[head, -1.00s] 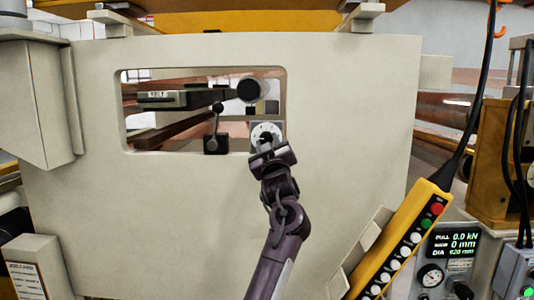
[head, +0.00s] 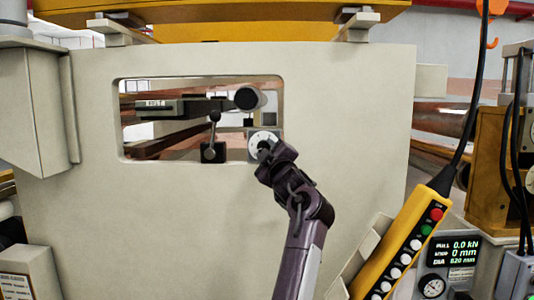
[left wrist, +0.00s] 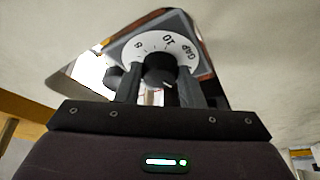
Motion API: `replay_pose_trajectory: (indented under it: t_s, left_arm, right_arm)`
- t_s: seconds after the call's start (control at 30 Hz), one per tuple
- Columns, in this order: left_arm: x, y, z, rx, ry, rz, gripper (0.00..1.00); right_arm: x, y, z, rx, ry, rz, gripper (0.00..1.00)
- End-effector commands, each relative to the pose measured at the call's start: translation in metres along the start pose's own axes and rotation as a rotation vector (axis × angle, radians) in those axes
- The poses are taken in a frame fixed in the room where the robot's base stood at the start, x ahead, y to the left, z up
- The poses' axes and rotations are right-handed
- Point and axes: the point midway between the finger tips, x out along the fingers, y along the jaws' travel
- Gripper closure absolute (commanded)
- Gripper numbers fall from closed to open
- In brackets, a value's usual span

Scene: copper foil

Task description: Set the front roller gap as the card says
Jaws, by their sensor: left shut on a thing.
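The gap dial is a white disc with dark marks in the window of the pale panel (head: 262,139). In the left wrist view the dial (left wrist: 133,50) shows the figures 8 and 10 and the word GAP. My left gripper (head: 265,152) is shut on the black knob (left wrist: 160,69) at the dial's centre, one finger on each side. The gripper hides part of the dial in the head view. A card (head: 14,285) with small print stands at the lower left, too small to read. My right gripper is not in view.
Left of the dial is a lever with a black ball (head: 215,116). A dark roller end (head: 249,98) is above the dial. A yellow button pendant (head: 409,240) hangs at the right, beside a display (head: 457,249). The pale panel (head: 150,220) is bare below the window.

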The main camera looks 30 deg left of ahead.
Motion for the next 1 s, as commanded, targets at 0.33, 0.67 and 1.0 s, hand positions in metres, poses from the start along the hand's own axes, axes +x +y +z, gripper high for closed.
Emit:
replay_pose_trajectory:
  t_s: [0.33, 0.67, 1.0]
  left_arm:
    - [0.0, -0.001, 0.0, 0.001, -0.001, -0.001, 0.59]
    - [0.0, 0.0, 0.0, 0.001, 0.0, 0.0, 0.44]
    - [-0.038, -0.004, 0.004, -0.003, -0.002, 0.001, 0.44]
  right_arm:
    - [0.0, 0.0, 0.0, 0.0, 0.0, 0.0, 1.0]
    - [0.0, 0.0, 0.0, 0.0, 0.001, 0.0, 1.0]
    - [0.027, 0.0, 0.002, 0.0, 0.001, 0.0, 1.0]
